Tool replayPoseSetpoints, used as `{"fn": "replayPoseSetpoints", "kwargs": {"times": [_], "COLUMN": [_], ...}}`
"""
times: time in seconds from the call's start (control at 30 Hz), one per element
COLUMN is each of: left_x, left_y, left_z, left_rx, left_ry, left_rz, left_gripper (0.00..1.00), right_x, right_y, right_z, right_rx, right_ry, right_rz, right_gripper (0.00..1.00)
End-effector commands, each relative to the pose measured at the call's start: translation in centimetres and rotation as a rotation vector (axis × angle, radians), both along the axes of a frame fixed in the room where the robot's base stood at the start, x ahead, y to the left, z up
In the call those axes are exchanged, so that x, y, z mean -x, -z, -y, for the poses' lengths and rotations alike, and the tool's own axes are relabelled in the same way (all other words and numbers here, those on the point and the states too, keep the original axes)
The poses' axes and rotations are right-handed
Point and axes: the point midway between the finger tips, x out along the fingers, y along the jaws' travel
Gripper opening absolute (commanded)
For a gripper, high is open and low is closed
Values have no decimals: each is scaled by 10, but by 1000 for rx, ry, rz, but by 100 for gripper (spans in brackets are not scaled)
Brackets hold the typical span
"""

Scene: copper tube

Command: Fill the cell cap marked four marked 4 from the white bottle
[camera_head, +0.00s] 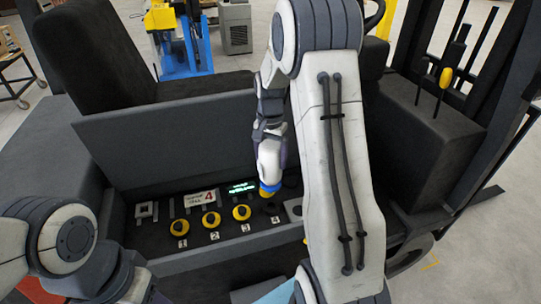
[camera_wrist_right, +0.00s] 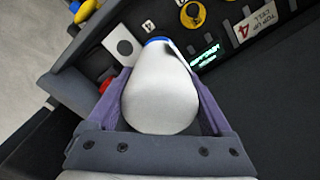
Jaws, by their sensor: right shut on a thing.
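The white bottle (camera_head: 268,160) has a blue collar and hangs neck-down over the right end of the row of cell caps. My right gripper (camera_wrist_right: 160,92) is shut on the bottle's body, with a purple finger on each side. The number 4 tag (camera_head: 276,219) is just in front of the bottle's neck and also shows in the wrist view (camera_wrist_right: 148,26). A dark round spot (camera_head: 269,207) lies behind that tag. A bit of yellow (camera_head: 265,193) shows at the bottle's lower end; I cannot tell whether it is the nozzle or an opened cap. My left gripper is out of view.
Yellow caps 1 (camera_head: 180,228), 2 (camera_head: 211,219) and 3 (camera_head: 241,212) sit left of the bottle. A card reading top up cell 4 (camera_head: 200,200) and a lit green display (camera_head: 242,187) stand behind. The truck's front wall (camera_head: 220,243) edges the bay.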

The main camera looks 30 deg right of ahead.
Motion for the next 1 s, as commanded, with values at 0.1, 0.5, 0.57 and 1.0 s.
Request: {"fn": "replayPoseSetpoints", "kwargs": {"times": [0.1,0.5,0.57,1.0], "left_x": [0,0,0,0], "left_y": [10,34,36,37], "left_z": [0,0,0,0], "left_rx": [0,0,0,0], "left_ry": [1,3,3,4], "left_rz": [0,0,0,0], "left_gripper": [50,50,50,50], "right_x": [0,1,1,0], "right_y": [13,49,52,55], "right_z": [1,2,2,2], "right_rx": [0,0,0,0], "right_ry": [2,3,3,3], "right_rz": [1,1,1,1], "right_gripper": [0,0,0,0]}}
